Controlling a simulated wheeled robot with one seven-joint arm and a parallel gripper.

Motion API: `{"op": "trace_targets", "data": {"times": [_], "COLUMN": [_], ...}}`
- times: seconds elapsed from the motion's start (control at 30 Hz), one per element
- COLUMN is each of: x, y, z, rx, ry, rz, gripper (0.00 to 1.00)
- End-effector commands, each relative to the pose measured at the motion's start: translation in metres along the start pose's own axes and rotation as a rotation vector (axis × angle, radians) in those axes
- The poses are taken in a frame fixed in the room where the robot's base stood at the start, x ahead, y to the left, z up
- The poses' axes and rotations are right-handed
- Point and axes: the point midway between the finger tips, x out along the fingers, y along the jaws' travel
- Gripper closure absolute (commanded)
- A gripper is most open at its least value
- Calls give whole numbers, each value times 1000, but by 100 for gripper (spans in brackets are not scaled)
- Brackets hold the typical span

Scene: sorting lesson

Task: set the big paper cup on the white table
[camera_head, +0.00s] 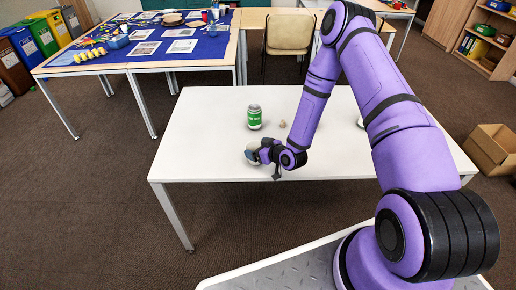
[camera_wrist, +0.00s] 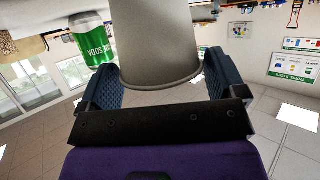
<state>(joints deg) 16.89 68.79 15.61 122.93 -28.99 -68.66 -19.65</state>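The big paper cup (camera_wrist: 155,45) is pale grey-white and fills the upper middle of the wrist view, which is upside down. Its rolled rim faces the palm side. My gripper (camera_wrist: 162,88) has one blue finger on each side of it, closed against its walls. In the head view the cup (camera_head: 250,155) shows partly behind my gripper (camera_head: 257,153), over the front left part of the white table (camera_head: 205,140). I cannot tell whether its base touches the table top.
A green can (camera_head: 254,117) stands on the white table behind the cup. A small tan object (camera_head: 282,124) lies right of the can. A white item (camera_head: 360,122) is partly hidden by my arm. The table's left part is clear. A blue-covered table (camera_head: 140,65) stands behind.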

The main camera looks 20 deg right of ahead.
Motion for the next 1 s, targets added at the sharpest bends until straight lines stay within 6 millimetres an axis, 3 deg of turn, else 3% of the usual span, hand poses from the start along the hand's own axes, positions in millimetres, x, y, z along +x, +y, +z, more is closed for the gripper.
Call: {"op": "trace_targets", "data": {"times": [0.37, 1.0], "x": [-2, -109], "y": [0, 0], "z": [-4, -3], "rx": [0, 0], "ry": [0, -1], "rz": [0, 1], "gripper": [0, 0]}}
